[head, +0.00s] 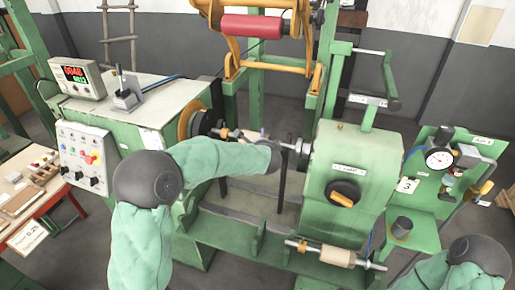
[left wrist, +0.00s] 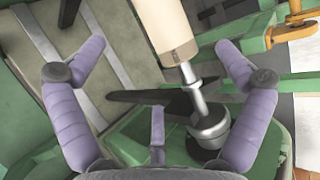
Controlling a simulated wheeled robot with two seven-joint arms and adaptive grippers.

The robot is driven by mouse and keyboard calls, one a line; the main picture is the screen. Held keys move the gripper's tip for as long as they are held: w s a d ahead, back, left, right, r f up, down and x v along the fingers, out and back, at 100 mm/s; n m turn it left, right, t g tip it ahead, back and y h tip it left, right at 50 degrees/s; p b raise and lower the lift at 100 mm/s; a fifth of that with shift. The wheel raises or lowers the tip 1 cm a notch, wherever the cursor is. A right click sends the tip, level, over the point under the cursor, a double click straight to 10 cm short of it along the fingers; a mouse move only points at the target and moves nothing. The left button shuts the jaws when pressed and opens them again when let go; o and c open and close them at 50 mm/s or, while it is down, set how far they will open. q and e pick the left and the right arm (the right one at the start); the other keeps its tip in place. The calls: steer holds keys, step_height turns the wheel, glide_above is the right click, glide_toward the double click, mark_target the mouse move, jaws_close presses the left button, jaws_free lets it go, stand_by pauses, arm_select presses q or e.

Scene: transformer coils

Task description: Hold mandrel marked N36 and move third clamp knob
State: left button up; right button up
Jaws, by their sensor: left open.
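A beige-wrapped mandrel (head: 252,135) lies between the headstock and the green tailstock (head: 350,150), partly hidden by my left arm. In the left wrist view a beige cylinder (left wrist: 165,25) on a metal shaft (left wrist: 194,88) runs down to a dark round socket (left wrist: 208,128). My left gripper (left wrist: 162,48) is open, with its purple fingers on both sides of the cylinder and apart from it. A black and orange knob (head: 345,193) sits on the tailstock front. No N36 mark is readable. My right gripper is out of view; only part of its arm shows at bottom right.
A second beige roller (head: 338,257) on a shaft lies low in front of the tailstock. A gauge panel (head: 440,162) stands at right, with a dark cup (head: 402,227) on a green shelf. A control box (head: 83,155) is at left. A red roll (head: 252,27) hangs above.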

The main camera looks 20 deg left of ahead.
mark_target(252, 138)
arm_select(q)
steer(key=x, duration=1.1)
steer(key=shift+w+a+f, duration=0.1)
steer(key=shift+a+f, duration=0.05)
steer(key=shift+f, duration=0.1)
steer(key=c, duration=1.6)
